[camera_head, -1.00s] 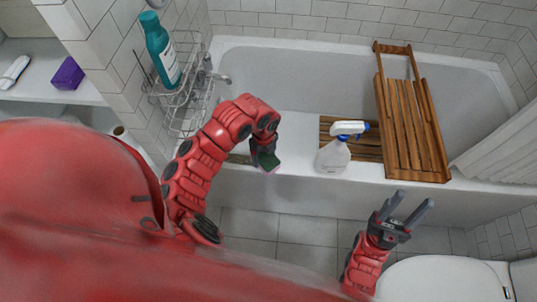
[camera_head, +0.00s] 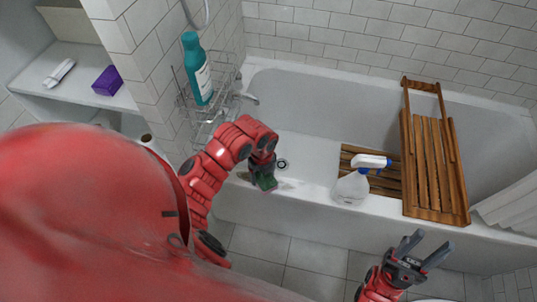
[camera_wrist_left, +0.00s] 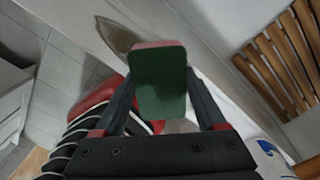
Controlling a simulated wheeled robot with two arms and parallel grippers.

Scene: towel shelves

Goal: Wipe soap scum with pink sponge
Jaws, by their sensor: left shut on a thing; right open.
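The sponge (camera_head: 266,183) has a green face and a pink layer. My left gripper (camera_head: 261,173) is shut on it, over the front rim of the bathtub. In the left wrist view the green face of the sponge (camera_wrist_left: 161,88) fills the space between the fingers, with the pink edge at its far end. I cannot tell whether the sponge touches the rim. My right gripper (camera_head: 428,246) is open and empty in front of the tub.
A spray bottle (camera_head: 352,187) stands on the tub rim, right of the sponge. A wooden rack (camera_head: 432,165) leans across the tub at right. A wire caddy (camera_head: 222,78) with a teal bottle (camera_head: 197,70) is at left. A shelf holds a purple box (camera_head: 107,81).

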